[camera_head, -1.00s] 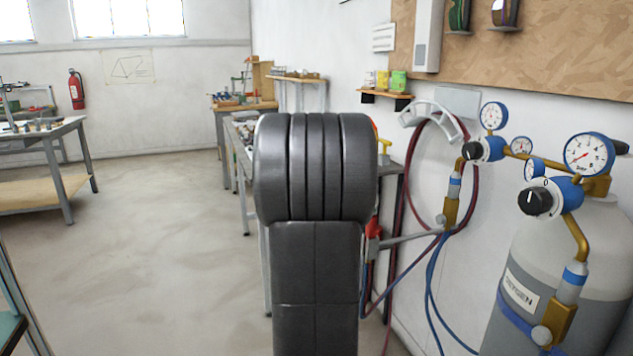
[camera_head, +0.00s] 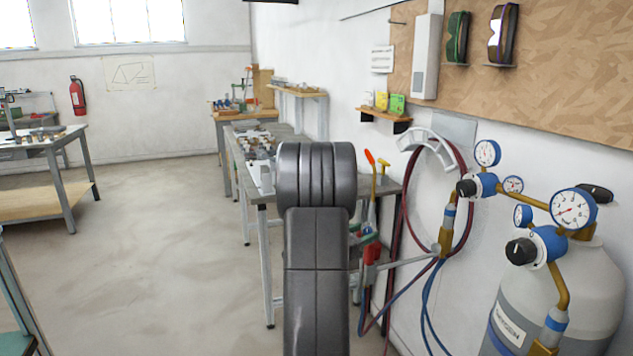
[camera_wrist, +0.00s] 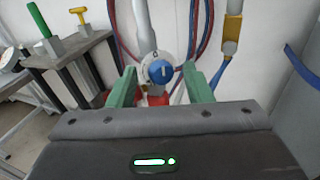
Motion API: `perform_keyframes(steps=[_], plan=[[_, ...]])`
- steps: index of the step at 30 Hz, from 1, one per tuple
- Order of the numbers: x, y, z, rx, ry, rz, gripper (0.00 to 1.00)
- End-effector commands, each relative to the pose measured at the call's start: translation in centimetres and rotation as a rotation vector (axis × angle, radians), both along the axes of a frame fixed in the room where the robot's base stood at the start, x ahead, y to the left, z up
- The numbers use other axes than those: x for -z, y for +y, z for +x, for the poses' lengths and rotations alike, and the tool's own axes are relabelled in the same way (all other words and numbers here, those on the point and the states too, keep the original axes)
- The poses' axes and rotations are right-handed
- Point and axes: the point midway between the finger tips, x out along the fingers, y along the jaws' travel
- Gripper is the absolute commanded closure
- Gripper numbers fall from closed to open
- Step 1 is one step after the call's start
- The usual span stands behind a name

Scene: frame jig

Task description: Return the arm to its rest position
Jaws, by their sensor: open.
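My gripper (camera_wrist: 161,88) shows in the wrist view as two green fingers held wide apart, open, with nothing held between them. Behind the gap are a blue valve knob (camera_wrist: 160,71) on a grey fitting and some red below it; I cannot tell how far they are from the fingers. In the head view my dark arm link stands upright in the middle and the gripper itself does not show.
A gas cylinder (camera_head: 590,285) with gauges stands at the right. Red and blue hoses (camera_head: 468,205) hang on the wall. A workbench (camera_head: 240,165) with small parts lies behind my arm. The floor (camera_head: 150,260) at the left is clear.

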Motion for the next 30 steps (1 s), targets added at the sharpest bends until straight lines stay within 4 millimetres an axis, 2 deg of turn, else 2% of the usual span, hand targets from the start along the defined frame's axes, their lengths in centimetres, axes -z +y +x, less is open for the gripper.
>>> perform_keyframes(steps=[4,12,18,24,30], plan=[[-0.2,0.0,0.0,0.000,0.066,-0.126,0.54],[0.2,4.5,-3.5,-0.004,0.059,-0.120,0.54],[0.1,6.6,-5.4,-0.002,0.058,-0.119,0.54],[0.1,7.6,-6.3,-0.001,0.058,-0.119,0.54],[0.1,7.7,-6.4,0.001,0.057,-0.119,0.54]])
